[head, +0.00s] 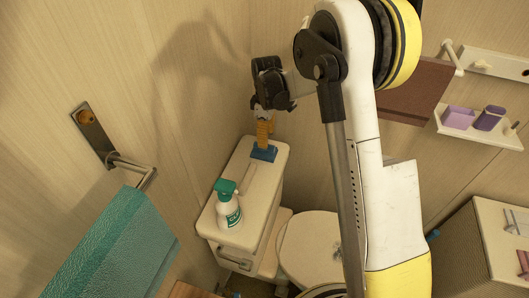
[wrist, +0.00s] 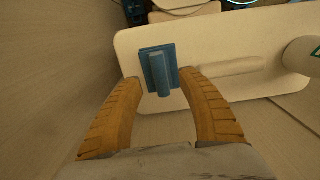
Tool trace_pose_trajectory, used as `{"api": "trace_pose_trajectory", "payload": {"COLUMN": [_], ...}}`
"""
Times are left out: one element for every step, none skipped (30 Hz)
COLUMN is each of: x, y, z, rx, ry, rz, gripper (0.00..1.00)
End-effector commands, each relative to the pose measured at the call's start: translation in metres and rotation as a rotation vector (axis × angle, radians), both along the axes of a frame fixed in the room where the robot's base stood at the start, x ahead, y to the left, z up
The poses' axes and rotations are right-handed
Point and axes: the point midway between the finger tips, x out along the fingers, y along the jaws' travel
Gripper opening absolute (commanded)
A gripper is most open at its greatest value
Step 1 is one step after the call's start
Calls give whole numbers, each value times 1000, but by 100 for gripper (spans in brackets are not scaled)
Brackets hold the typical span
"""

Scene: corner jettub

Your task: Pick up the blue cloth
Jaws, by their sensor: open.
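The blue cloth (wrist: 171,57) shows in the wrist view as a flat blue square with a raised rounded ridge along its middle. It lies near the end of the cream cistern top. In the head view, the cloth (head: 264,154) is a small blue patch below my fingers. My gripper (wrist: 161,82) is open, with one orange finger on each side of the ridge, near the cloth's front edge. In the head view, my gripper (head: 263,140) points down just above the cloth. I cannot tell whether the fingers touch it.
Walls stand close behind and left. A teal towel (head: 115,245) hangs at left. The toilet lid (head: 308,245) is to the right.

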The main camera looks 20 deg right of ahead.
Motion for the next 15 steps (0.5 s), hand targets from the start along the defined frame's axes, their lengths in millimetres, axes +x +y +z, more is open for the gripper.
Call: {"api": "trace_pose_trajectory", "payload": {"x": [0, 1, 1, 2, 2, 3, 3, 3, 3, 3, 3, 3, 3, 3, 3], "y": [1, 2, 3, 4, 5, 6, 6, 6, 6, 6, 6, 6, 6, 6, 6], "z": [-5, -8, -14, -19, -25, -32, -37, -41, -46, -48, -50, -50, -50, -50, -49], "rx": [0, 0, 0, 0, 0, 0, 0, 0, 0, 0, 0, 0, 0, 0, 0], "ry": [0, 0, 0, 0, 0, 0, 0, 0, 0, 0, 0, 0, 0, 0, 0], "rz": [0, 0, 0, 0, 0, 0, -1, -1, -1, -1, -1, -1, -1, -1, -1], "gripper": [47, 47, 47, 47, 47, 47, 47, 47, 47, 47, 47, 47, 47, 47, 47]}}
